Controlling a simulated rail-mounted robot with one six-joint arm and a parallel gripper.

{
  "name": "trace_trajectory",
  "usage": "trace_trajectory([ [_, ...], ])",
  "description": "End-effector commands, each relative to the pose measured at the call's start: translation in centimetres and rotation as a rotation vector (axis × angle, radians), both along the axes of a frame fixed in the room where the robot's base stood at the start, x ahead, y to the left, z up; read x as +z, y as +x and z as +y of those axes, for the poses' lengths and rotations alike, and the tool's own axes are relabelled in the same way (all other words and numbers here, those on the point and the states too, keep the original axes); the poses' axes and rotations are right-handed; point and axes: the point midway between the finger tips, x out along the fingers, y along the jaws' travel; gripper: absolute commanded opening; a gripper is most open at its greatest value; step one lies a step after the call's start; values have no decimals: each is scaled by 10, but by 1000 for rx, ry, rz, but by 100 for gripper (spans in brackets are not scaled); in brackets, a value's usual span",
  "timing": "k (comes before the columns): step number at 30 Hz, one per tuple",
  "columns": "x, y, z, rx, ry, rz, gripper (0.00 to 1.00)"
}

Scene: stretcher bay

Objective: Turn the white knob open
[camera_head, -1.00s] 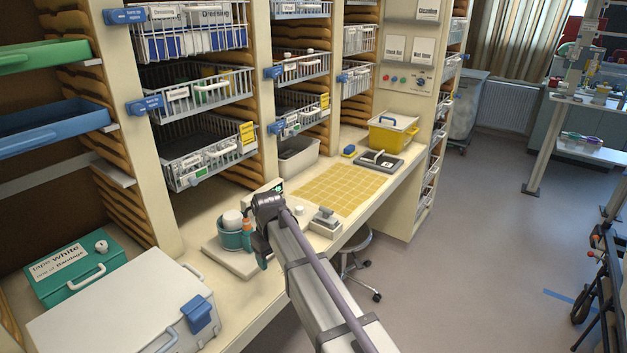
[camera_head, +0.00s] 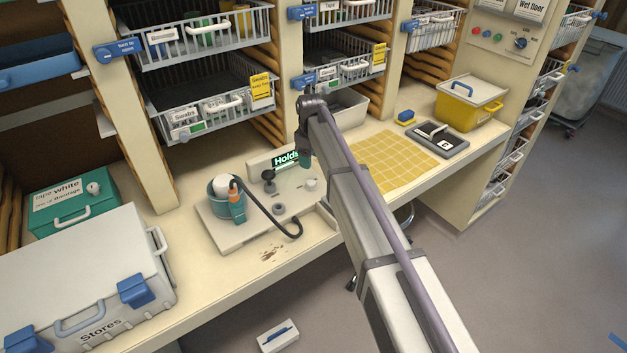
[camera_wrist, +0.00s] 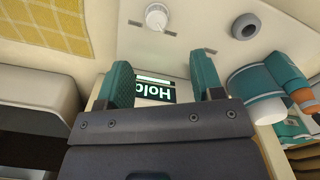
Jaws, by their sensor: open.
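A small white knob (camera_head: 311,184) stands on the right part of a pale board on the bench. In the wrist view the white knob (camera_wrist: 157,17) is round and shows at the top, just beyond my fingertips. My gripper (camera_head: 306,160) hangs over the back of the board, by the "Holds" display (camera_head: 286,159). In the wrist view its two teal fingers (camera_wrist: 163,80) are apart with nothing between them; the display shows behind them. The fingers are apart from the knob. Another whitish knob (camera_head: 93,188) is on the green tape box (camera_head: 72,203).
The board (camera_head: 235,233) also bears a teal cup (camera_head: 222,205), an orange-topped bottle (camera_head: 237,207), a black hose (camera_head: 285,232) and a dark knob (camera_head: 269,176). Wire baskets (camera_head: 215,105) overhang behind. A yellow grid mat (camera_head: 385,160) lies to the right.

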Motion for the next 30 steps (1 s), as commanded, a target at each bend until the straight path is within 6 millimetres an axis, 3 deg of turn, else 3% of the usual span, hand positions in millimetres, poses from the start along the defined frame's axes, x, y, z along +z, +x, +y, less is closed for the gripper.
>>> trace_trajectory([
  [9, -72, 0, -1, -3, 0, 0, 61],
  [14, -102, 0, -1, -3, 0, 0, 61],
  [24, -104, 0, -1, -3, 0, 0, 61],
  [30, -104, 0, -1, -3, 0, 0, 43],
])
